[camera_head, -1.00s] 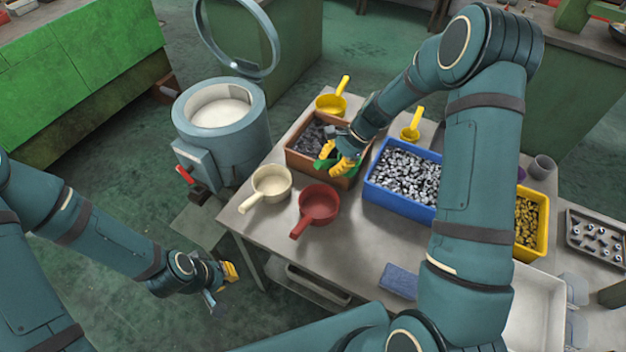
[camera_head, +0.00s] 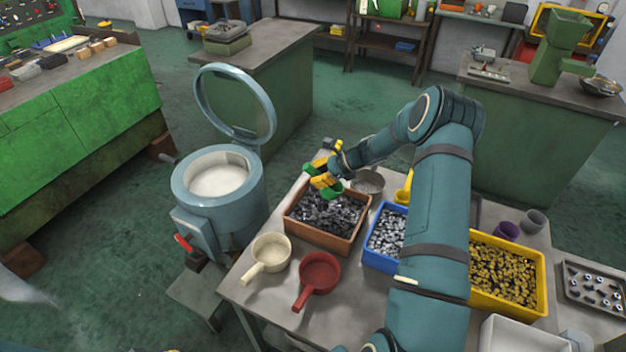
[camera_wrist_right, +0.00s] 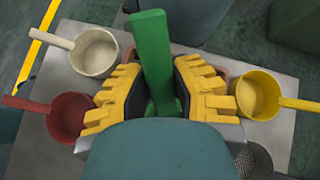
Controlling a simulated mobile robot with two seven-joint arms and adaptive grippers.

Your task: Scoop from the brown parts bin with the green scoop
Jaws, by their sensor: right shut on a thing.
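The brown parts bin (camera_head: 318,239) stands on the table in the head view, holding many small dark grey metal parts. My right gripper (camera_head: 324,174) is shut on the green scoop (camera_head: 333,189) and holds it at the bin's far side, apparently above the parts. The wrist view shows the green handle (camera_wrist_right: 152,60) upright between the yellow fingers (camera_wrist_right: 158,92). The scoop's bowl is mostly hidden, and I cannot tell what is in it. My left gripper is not in view now.
A cream scoop (camera_head: 270,250) and a red scoop (camera_head: 319,272) lie in front of the bin. A blue bin (camera_head: 376,262) and a yellow bin (camera_head: 508,308) stand to the right. A round machine (camera_head: 218,205) with a raised lid stands left of the table.

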